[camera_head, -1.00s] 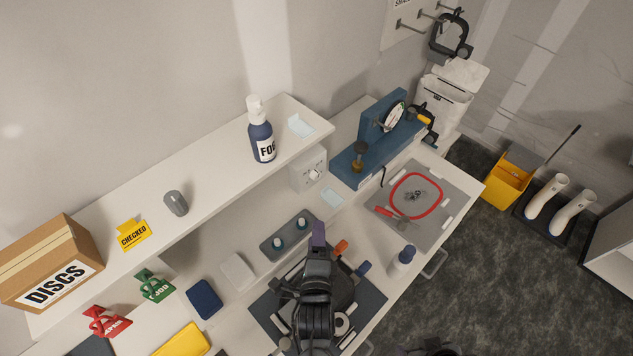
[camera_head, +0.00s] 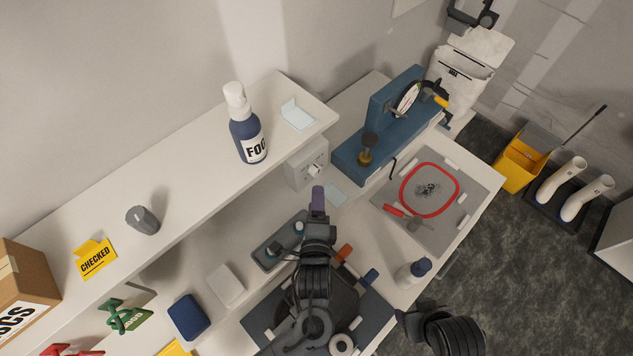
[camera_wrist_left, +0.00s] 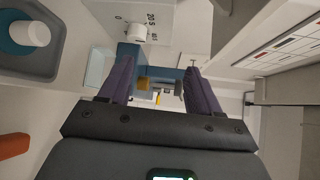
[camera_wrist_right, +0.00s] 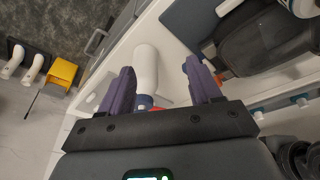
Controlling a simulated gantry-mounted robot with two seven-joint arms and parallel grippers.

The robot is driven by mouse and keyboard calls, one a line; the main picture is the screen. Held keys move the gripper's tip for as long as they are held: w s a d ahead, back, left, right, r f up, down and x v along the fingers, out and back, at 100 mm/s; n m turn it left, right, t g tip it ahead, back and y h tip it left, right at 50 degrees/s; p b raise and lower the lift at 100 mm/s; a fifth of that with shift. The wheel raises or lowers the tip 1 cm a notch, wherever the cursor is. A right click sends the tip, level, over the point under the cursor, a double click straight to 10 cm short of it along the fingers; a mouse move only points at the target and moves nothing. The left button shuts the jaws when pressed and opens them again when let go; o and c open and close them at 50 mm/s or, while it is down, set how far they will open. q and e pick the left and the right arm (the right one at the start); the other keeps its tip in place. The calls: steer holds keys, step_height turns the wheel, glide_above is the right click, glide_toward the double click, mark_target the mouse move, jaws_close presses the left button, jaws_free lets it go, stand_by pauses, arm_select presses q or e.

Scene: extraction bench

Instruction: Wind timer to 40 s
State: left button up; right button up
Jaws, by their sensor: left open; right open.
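The timer is a white box (camera_head: 307,164) with a pale knob on its front, under the right end of the shelf. In the left wrist view the timer (camera_wrist_left: 118,18) shows dial marks, with "20 S" readable, and its round knob (camera_wrist_left: 135,33) ahead of and above the fingers. My left gripper (camera_head: 318,198) has purple fingers and is just in front of and below the timer, not touching it. It is open and empty, also in the left wrist view (camera_wrist_left: 160,85). My right gripper (camera_wrist_right: 162,82) is open and empty, with a white bottle (camera_wrist_right: 146,70) beyond its fingers.
A blue press-like stand (camera_head: 385,140) is right of the timer. A tray (camera_head: 268,258) with small teal-and-white pieces lies beside my left arm. A red ring (camera_head: 430,165) lies on a grey mat.

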mark_target(317, 174)
arm_select(q)
step_height(317, 174, down, 3)
steer(key=shift+f+b, duration=0.2)
steer(key=shift+b, duration=1)
steer(key=shift+f+b, duration=0.45)
steer(key=shift+f, duration=0.05)
steer(key=w, duration=0.6)
steer(key=w+f, duration=0.1)
steer(key=w, duration=0.2)
steer(key=shift+w+a+f, duration=0.1)
steer(key=shift+w+f, duration=0.1)
steer(key=shift+w, duration=0.65)
steer(key=c, duration=1)
steer(key=shift+c, duration=0.2)
